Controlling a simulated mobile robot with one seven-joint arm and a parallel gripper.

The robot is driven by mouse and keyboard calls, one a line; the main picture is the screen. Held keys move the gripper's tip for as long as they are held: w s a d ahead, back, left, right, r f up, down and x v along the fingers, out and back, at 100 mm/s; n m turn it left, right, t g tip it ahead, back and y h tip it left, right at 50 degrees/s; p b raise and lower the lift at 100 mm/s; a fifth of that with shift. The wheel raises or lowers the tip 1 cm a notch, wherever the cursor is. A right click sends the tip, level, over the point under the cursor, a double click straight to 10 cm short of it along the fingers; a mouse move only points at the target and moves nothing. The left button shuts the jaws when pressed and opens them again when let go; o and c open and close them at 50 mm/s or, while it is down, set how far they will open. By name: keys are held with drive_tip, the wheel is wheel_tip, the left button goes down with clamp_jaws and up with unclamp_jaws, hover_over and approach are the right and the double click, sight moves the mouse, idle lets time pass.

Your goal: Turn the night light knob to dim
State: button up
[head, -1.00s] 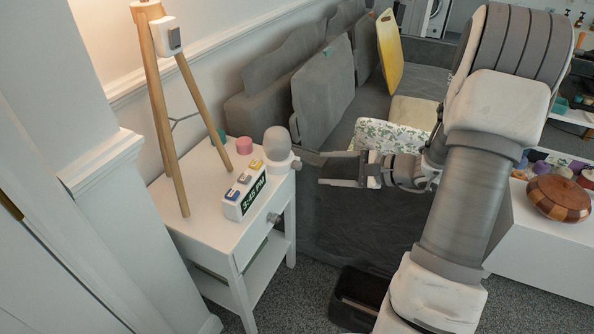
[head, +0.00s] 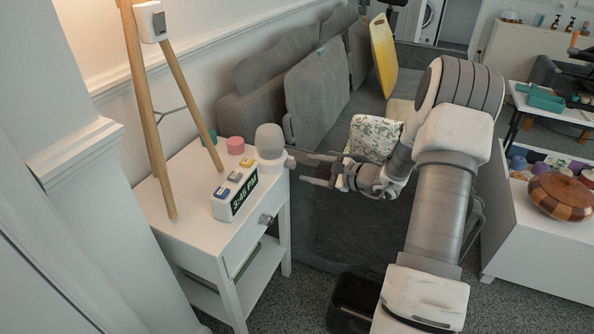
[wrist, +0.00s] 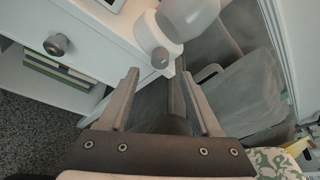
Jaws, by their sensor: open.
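The night light (head: 270,141) has a grey dome on a white round base and stands at the right corner of the white nightstand (head: 258,226). Its small grey knob (head: 291,162) sticks out from the base toward my gripper. In the wrist view the night light (wrist: 187,18) is at the top, and the knob (wrist: 160,57) shows just beyond and between the fingertips. My gripper (head: 307,169) is open and empty, close to the knob but apart from it. It also shows in the wrist view (wrist: 160,75).
A digital clock (head: 235,192) with coloured buttons and a pink round thing (head: 235,145) stand left of the night light. Wooden tripod legs (head: 142,105) rise from the nightstand. The drawer knob (head: 265,219) juts from its front. A grey sofa (head: 318,95) lies behind.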

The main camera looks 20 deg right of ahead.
sight(295, 165)
drive_tip(key=b+x, duration=0.1)
drive_tip(key=x, duration=0.4)
drive_tip(key=shift+w+a+f, duration=0.1)
drive_tip(key=shift+w+a, duration=0.05)
drive_tip(key=shift+w, duration=0.15)
clamp_jaws()
